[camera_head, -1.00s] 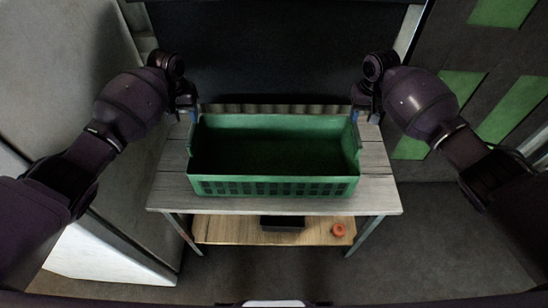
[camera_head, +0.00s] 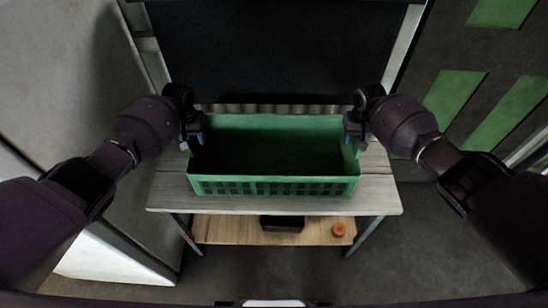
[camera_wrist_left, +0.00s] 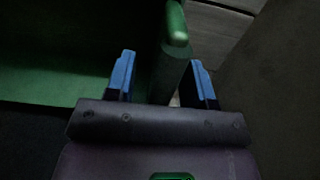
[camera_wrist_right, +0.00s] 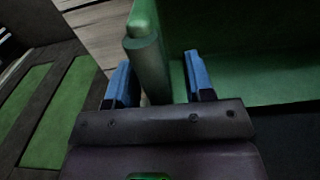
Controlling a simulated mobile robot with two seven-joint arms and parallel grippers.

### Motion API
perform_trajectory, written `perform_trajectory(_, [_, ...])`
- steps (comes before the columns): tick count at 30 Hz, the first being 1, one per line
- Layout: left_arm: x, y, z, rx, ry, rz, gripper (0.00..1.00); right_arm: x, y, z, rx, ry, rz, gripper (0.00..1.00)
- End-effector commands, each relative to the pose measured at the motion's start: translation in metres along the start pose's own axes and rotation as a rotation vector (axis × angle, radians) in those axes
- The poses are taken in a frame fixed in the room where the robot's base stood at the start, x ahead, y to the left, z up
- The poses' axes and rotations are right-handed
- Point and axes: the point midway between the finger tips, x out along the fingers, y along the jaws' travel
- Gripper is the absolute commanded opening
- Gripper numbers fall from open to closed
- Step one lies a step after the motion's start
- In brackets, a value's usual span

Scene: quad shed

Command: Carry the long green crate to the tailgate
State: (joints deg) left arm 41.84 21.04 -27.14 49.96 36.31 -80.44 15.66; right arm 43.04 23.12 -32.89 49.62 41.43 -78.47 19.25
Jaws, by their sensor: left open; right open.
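The long green crate (camera_head: 274,186) stands upright on the grey plank top of a workbench, its open side up and its inside dark. My left gripper (camera_head: 194,140) is at the crate's left end, open. In the left wrist view its blue fingertips (camera_wrist_left: 161,78) stand on either side of the crate's end wall and rounded handle (camera_wrist_left: 177,28). My right gripper (camera_head: 354,138) is at the right end, open. In the right wrist view its blue fingertips (camera_wrist_right: 159,82) stand on either side of the other end handle (camera_wrist_right: 143,25).
The workbench (camera_head: 380,195) has a lower wooden shelf holding a black tray (camera_head: 283,223) and an orange ring-shaped thing (camera_head: 338,230). A dark panel (camera_head: 275,55) rises behind. A grey wall is at left; dark panels with green patches (camera_head: 455,100) are at right. Floor shows at right.

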Motion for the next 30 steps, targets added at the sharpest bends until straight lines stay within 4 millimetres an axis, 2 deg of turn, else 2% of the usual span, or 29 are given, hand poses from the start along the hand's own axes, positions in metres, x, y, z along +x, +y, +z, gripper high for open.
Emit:
perform_trajectory(4, [0.0064, 0.0001, 0.0003, 0.0, -0.001, 0.0, 0.49, 0.0064, -0.0005, 0.0003, 0.0, -0.001, 0.0, 0.48])
perform_trajectory(14, [0.0077, -0.0001, 0.0003, 0.0, 0.0, 0.0, 0.49, 0.0077, -0.0003, 0.0003, 0.0, 0.0, 0.0, 0.48])
perform_trajectory(23, [0.0077, -0.0003, 0.0004, 0.0, 0.0, -0.001, 0.03, 0.0077, -0.0001, 0.0004, 0.0, -0.001, 0.0, 0.02])
perform_trajectory(24, [0.0077, -0.0003, 0.0003, 0.0, 0.0, -0.001, 0.0, 0.0077, 0.0, 0.0004, 0.0, -0.001, 0.0, 0.0])
perform_trajectory(30, [0.0077, -0.0004, 0.0004, -0.001, 0.0, -0.001, 0.0, 0.0077, 0.0001, 0.0005, 0.0, -0.001, 0.001, 0.0])
